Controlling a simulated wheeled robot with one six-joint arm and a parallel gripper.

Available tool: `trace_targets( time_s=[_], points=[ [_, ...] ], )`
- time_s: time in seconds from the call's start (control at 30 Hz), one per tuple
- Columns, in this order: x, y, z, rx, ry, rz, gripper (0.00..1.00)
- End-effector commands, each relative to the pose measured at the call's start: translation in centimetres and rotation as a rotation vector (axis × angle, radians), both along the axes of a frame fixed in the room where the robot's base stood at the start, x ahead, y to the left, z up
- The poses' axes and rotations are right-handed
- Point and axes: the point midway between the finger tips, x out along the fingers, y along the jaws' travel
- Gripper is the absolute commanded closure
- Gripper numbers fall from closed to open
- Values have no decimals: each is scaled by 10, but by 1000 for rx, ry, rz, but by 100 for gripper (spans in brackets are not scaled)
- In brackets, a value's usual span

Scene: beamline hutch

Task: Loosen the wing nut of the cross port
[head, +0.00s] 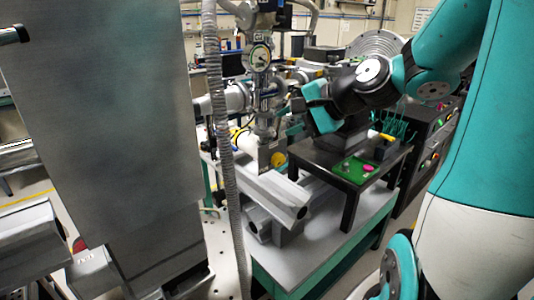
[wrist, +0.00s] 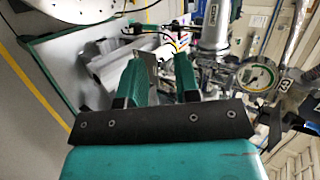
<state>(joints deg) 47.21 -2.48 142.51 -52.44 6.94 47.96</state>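The cross port (head: 264,98) is a silver metal vacuum fitting with flanges, below a round dial gauge (head: 259,57). The gauge also shows at the right of the wrist view (wrist: 257,77). My gripper (head: 293,106) is just right of the cross port in the head view, reaching toward it. In the wrist view, its two teal fingers (wrist: 158,72) stand apart, with no wing nut clearly held between them. I cannot make out the wing nut in either view; it is too small or hidden by the fingers and fittings.
A black side table (head: 345,170) carries a green board (head: 358,171) with small coloured pieces. A ribbed grey hose (head: 219,130) hangs in front of the fittings. A large grey panel (head: 105,110) fills the left. Silver beams (head: 265,196) lie on the bench below.

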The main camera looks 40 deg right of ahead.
Motion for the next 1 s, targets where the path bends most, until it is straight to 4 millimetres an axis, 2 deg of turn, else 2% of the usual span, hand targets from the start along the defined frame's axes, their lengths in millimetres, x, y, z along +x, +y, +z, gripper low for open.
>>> trace_targets(
  time_s=[0.2, 0.43, 0.87, 1.0],
  points=[
    [-6, 41, -21, -105, 30, 188, 70],
    [-13, 66, -32, -178, 47, 313, 70],
    [-15, 71, -34, -197, 50, 345, 70],
    [-11, 58, -31, -174, 21, 286, 70]
  ],
)
